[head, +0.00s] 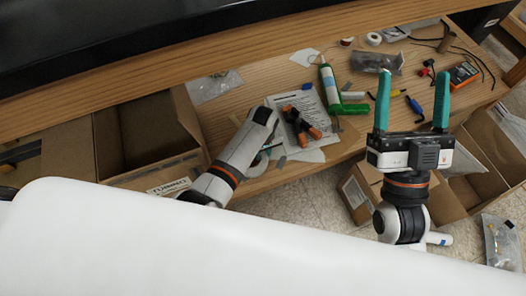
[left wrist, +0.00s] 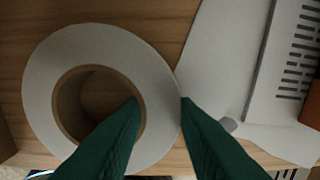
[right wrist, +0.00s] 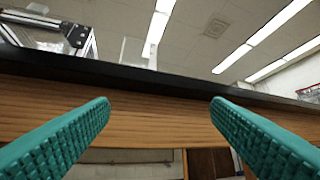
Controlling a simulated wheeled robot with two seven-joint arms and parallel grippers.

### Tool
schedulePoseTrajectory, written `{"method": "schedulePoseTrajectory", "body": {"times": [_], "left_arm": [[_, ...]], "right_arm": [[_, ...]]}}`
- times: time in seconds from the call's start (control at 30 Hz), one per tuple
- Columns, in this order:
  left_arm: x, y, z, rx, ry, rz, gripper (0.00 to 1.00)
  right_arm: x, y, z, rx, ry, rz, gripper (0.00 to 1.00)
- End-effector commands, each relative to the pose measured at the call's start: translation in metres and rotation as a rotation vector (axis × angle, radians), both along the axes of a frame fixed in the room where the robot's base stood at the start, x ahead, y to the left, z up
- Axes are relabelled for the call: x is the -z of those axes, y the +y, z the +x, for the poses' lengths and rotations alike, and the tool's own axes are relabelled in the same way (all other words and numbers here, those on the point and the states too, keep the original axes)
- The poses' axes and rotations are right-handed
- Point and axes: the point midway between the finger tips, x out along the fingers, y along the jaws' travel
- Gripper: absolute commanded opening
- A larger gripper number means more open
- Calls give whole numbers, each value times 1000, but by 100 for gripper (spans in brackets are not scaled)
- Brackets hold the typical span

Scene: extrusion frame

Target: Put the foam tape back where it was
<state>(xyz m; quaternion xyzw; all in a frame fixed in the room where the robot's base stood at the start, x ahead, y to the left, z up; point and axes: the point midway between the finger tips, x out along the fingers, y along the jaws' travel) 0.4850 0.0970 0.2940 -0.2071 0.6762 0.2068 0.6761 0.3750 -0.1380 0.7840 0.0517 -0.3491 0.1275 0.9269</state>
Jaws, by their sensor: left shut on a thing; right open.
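A wide white roll of tape (left wrist: 95,60) with a brown cardboard core, seemingly the foam tape, fills the left of the left wrist view, flat over the wooden bench. My left gripper (left wrist: 160,103) is shut on its ring wall, one green finger in the core hole and the other outside. In the head view the roll (head: 258,165) is mostly hidden by my left arm near the bench's front edge. Whether it touches the bench is unclear. My right gripper (head: 414,72) is open and empty, fingers up, at the bench's right part.
A printed sheet (head: 291,101) with an orange-and-black clamp (head: 303,125) lies beside the roll. A green-and-white bottle (head: 329,86), a grey bag (head: 377,62), a smaller white roll (head: 374,39) and a multimeter (head: 464,73) lie behind.

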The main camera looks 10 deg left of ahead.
Motion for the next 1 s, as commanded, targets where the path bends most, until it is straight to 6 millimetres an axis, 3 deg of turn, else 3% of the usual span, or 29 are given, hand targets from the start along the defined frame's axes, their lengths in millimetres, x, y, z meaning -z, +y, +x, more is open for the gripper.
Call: {"method": "schedulePoseTrajectory", "body": {"times": [0.13,0.17,0.3,0.67,1.0], "left_arm": [[3,0,0,0,0,0,3],[4,0,0,0,0,0,28],[3,0,0,0,0,0,48],[-1,0,0,0,0,0,48],[-26,0,0,0,1,-1,48]], "right_arm": [[-1,0,-2,-1,-16,5,72],[-2,0,-2,-1,-21,6,72],[-2,0,-2,-1,-19,6,72],[-2,0,-1,0,-10,3,72],[36,1,25,16,297,-84,72]]}}
